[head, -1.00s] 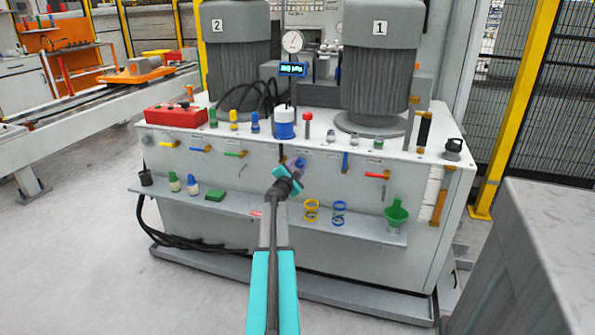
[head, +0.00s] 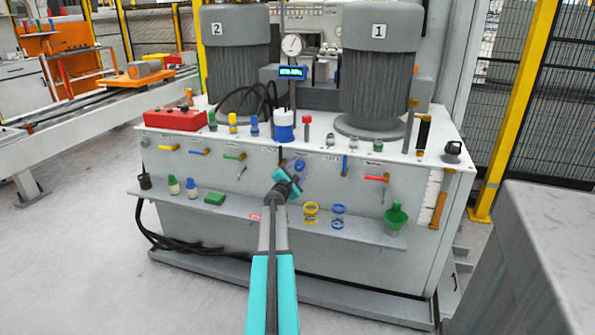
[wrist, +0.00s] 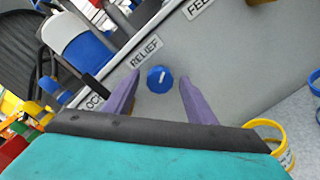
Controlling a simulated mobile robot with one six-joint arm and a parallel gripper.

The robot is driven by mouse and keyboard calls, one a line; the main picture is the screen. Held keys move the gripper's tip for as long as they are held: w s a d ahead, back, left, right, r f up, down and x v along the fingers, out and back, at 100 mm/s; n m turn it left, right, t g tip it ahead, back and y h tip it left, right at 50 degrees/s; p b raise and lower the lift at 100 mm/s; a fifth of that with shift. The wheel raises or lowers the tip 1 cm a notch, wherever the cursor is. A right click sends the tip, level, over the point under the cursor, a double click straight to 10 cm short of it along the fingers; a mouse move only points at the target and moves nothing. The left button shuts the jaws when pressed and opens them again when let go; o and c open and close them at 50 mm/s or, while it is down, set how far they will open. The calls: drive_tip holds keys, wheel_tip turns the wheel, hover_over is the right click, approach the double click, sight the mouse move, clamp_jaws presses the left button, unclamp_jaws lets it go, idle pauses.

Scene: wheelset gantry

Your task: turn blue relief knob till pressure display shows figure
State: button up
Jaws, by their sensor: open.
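The blue relief knob (wrist: 160,78) shows in the wrist view on the grey front panel, below a label reading RELIEF (wrist: 145,51). A pale pointer mark is on its face. My gripper (wrist: 157,92) is open, with its two purple fingers on either side of the knob and gaps between. In the head view my gripper (head: 298,178) is at the panel, and the knob (head: 299,166) shows just above it. The pressure display (head: 292,72) is lit, but its figure is too small to read surely. A round dial gauge (head: 292,44) stands above it.
Coloured lever valves, such as a red one (head: 376,178), stick out from the panel. A shelf (head: 270,212) below holds bottles, yellow and blue rings and a green funnel (head: 396,217). A grey block (head: 540,250) stands at the right.

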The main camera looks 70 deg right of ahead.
drive_tip(key=a, duration=1.3)
drive_tip(key=shift+s+a, duration=0.2)
drive_tip(key=shift+a, duration=0.05)
idle(0.6)
